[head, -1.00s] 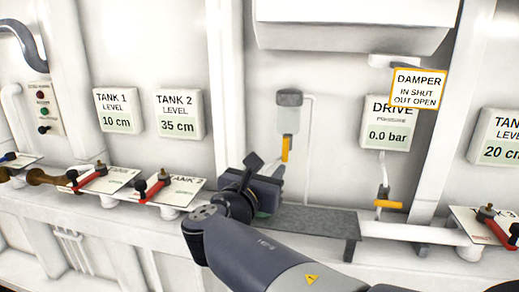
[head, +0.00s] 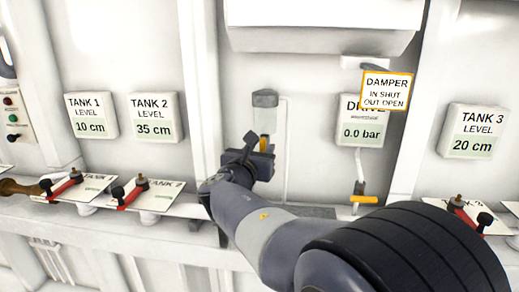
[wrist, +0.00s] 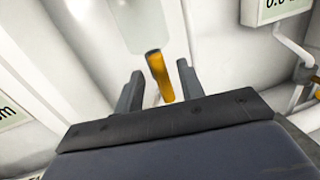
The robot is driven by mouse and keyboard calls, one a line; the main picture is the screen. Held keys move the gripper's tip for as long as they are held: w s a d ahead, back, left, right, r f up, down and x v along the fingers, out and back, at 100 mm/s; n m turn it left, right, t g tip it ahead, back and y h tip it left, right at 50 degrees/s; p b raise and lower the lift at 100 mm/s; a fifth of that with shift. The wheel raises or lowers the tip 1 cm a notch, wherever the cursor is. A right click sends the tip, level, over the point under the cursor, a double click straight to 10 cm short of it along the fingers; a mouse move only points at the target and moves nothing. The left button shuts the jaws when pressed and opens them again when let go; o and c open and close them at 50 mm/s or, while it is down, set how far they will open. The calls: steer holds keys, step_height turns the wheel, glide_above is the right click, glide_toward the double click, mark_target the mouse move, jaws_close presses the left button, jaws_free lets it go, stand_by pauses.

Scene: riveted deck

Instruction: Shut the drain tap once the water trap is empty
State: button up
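The water trap (head: 265,115) is a pale, see-through bowl under a grey cap on the back wall. Its lower part also shows in the wrist view (wrist: 133,25). I can make out no water line in it. The drain tap's orange handle (wrist: 160,75) hangs below the bowl, pointing down; in the head view (head: 264,142) its lower end is hidden behind my gripper. My gripper (wrist: 160,82) is open. In the wrist view its two fingers stand either side of the handle's lower part, with gaps showing; I cannot tell how deep the handle sits.
A drive gauge (head: 362,121) reads 0.0 bar, with another orange handle (head: 365,198) below it. A damper sign (head: 387,91) hangs above. Red-handled valves (head: 133,193) line the ledge at left and right. A thin pipe runs down right of the trap.

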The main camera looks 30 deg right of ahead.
steer(key=shift+c, duration=0.4)
jaws_close()
steer(key=shift+m, duration=0.3)
steer(key=m+b, duration=0.2)
steer(key=m, duration=0.1)
steer(key=shift+s+d+f+g+y+b, duration=0.1)
steer(key=shift+s+d+g+y+b, duration=0.1)
steer(key=shift+g+y+b, duration=0.15)
steer(key=shift+s+d+f+m+t+y+b, duration=0.15)
steer(key=shift+m+y+b, duration=0.4)
steer(key=shift+m+b, duration=1.1)
steer(key=shift+d+f+m+t+y+b, duration=0.15)
steer(key=shift+m+y+b, duration=0.6)
steer(key=shift+m, duration=1.6)
steer(key=shift+s+d+f+m+t+y+b, duration=0.1)
steer(key=shift+d+m+t+y+b, duration=0.2)
steer(key=shift+m+b, duration=1.4)
steer(key=shift+a+r+m, duration=0.1)
steer(key=shift+m, duration=0.4)
